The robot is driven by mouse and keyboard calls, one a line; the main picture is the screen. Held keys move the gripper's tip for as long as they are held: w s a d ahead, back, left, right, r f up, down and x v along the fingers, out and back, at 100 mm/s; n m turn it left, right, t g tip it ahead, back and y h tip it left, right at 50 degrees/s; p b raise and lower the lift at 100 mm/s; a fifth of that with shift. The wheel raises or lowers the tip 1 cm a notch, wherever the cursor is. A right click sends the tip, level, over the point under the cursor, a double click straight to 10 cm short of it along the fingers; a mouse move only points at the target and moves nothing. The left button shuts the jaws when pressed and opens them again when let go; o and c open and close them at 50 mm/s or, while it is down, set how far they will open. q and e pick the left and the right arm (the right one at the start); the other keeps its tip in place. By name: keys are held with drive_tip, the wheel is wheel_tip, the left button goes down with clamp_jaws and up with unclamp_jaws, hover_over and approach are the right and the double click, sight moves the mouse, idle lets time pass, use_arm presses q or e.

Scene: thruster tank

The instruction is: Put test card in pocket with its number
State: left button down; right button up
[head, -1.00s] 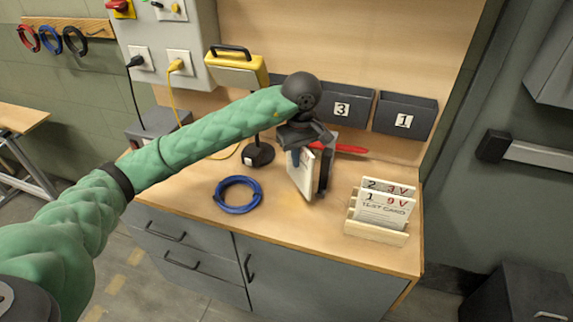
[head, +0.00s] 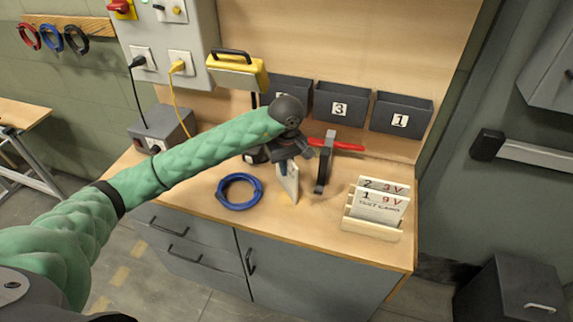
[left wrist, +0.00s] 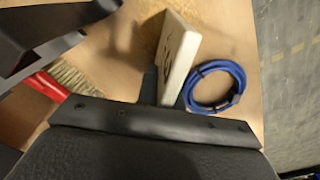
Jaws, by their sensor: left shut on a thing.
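My left gripper (head: 287,165) is shut on a white test card (head: 290,186), held upright over the middle of the bench. In the left wrist view the card (left wrist: 179,58) shows dark marks that I cannot read. Two more test cards (head: 379,205) stand in a wooden rack, marked "2 3V" and "1 9V". On the back wall are a pocket marked 3 (head: 340,105), a pocket marked 1 (head: 401,114) and a left pocket (head: 291,87) whose label is mostly hidden by my wrist. My right gripper is not in view.
A dark upright object (head: 325,165) stands just right of the held card, near a red-handled brush (head: 345,146). A blue cable coil (head: 239,192) lies to the left. The front bench strip is clear.

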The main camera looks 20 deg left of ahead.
use_arm(q)
drive_tip(key=shift+f, duration=0.15)
drive_tip(key=c, duration=1.5)
unclamp_jaws()
drive_tip(key=shift+c, duration=0.2)
